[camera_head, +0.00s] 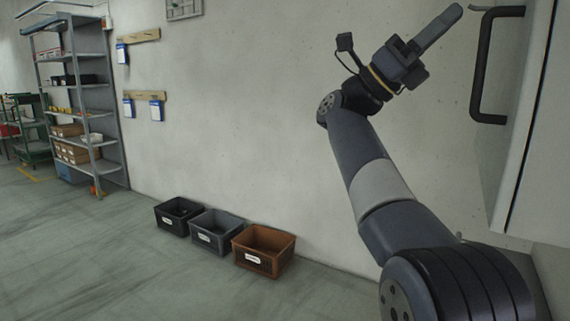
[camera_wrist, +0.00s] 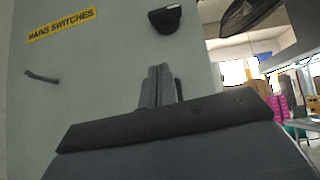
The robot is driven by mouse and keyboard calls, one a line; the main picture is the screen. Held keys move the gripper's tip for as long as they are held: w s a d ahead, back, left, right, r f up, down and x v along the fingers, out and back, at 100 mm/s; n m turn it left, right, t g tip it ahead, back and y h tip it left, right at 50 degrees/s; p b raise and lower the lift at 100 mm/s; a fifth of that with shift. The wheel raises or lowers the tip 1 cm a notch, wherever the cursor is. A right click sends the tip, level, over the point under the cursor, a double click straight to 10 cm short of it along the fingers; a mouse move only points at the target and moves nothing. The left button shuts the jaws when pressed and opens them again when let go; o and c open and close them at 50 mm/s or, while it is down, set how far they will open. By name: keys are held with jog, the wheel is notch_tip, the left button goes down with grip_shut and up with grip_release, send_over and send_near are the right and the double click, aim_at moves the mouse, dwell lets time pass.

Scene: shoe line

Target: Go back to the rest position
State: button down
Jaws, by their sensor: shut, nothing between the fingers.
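My gripper (camera_head: 456,12) is raised in front of the pale wall, pointing up and to the right in the head view. Its fingers are together and hold nothing. In the wrist view the closed fingers (camera_wrist: 160,72) stand up at the middle, above the dark gripper body. My arm reaches up from the lower right of the head view. The gripper is left of the dark cabinet handle (camera_head: 482,68) in the picture, with a gap between them.
A pale cabinet (camera_head: 535,120) stands close on the right. In the wrist view a pale panel bears a yellow "MAINS SWITCHES" label (camera_wrist: 62,25). Black (camera_head: 176,217), grey (camera_head: 214,233) and brown (camera_head: 262,251) crates line the wall. A shelf rack (camera_head: 78,95) stands far left; open floor lies before it.

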jog(key=r+p+x, duration=0.1)
jog(key=p+x, duration=0.2)
jog(key=x, duration=0.5)
jog(key=s+a+f+n+t+p, duration=0.1)
jog(key=s+a+n+t+p, duration=0.1)
jog(key=n+t+p, duration=0.5)
jog(key=s+a+f+n+t+p, duration=0.1)
jog(key=a+n+t+p, duration=0.3)
jog(key=n, duration=0.5)
jog(key=s+t+p, duration=0.1)
jog(key=t+p, duration=0.1)
jog(key=t, duration=0.1)
jog(key=shift+s+a+f+p, duration=0.3)
jog(key=shift+a+p, duration=0.05)
jog(key=shift+a, duration=0.05)
jog(key=shift+r, duration=0.1)
